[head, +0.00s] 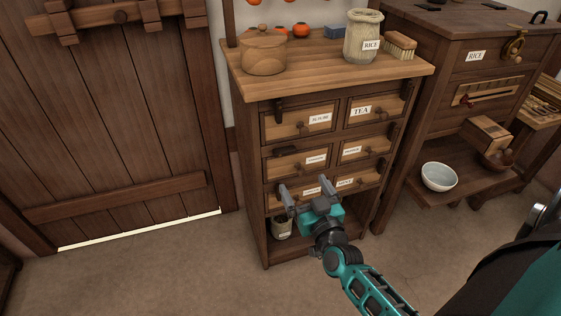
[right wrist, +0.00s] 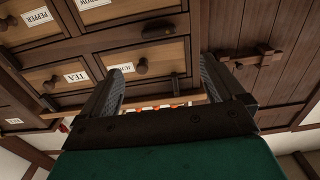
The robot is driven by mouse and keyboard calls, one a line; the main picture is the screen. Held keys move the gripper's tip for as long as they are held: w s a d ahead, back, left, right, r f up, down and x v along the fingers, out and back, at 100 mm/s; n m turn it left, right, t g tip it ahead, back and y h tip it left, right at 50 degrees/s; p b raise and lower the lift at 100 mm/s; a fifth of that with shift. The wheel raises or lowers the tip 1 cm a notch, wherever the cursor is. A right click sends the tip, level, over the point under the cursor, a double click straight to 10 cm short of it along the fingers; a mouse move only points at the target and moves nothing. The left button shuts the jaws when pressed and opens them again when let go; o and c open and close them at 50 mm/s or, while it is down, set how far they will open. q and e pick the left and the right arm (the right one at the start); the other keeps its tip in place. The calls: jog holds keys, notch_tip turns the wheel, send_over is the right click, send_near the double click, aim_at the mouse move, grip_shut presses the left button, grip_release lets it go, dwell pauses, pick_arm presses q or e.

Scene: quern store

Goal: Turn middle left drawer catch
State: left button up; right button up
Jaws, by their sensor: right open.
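The middle left drawer (head: 301,160) is in the small wooden chest, with a pale label and a round knob. Its dark catch (head: 285,151) lies about level across the drawer's upper left edge. It also shows in the right wrist view, which sees the chest upside down, as a dark bar (right wrist: 160,57) between the fingers. My right gripper (head: 304,187) is open and empty, in front of the lower drawers and below that catch. It appears apart from the catch. Its fingers (right wrist: 163,78) partly cover the chest in the wrist view. My left gripper is not in view.
Other dark catches hang by the top left drawer (head: 279,109) and along the right side. A lidded wooden pot (head: 264,52), a RICE jar (head: 362,37) and a brush (head: 400,45) stand on top. A plank door (head: 110,120) is left; a cabinet with a bowl (head: 439,176) is right.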

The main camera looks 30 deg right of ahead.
aim_at(286, 152)
jog(key=b+x, duration=0.2)
jog(key=x, duration=0.9)
jog(key=shift+w+d+b, duration=0.2)
jog(key=shift+w+b, duration=0.1)
jog(key=shift+b, duration=0.05)
jog(key=shift+w+d, duration=0.15)
jog(key=shift+w, duration=0.45)
jog(key=shift+c, duration=0.2)
jog(key=c, duration=1)
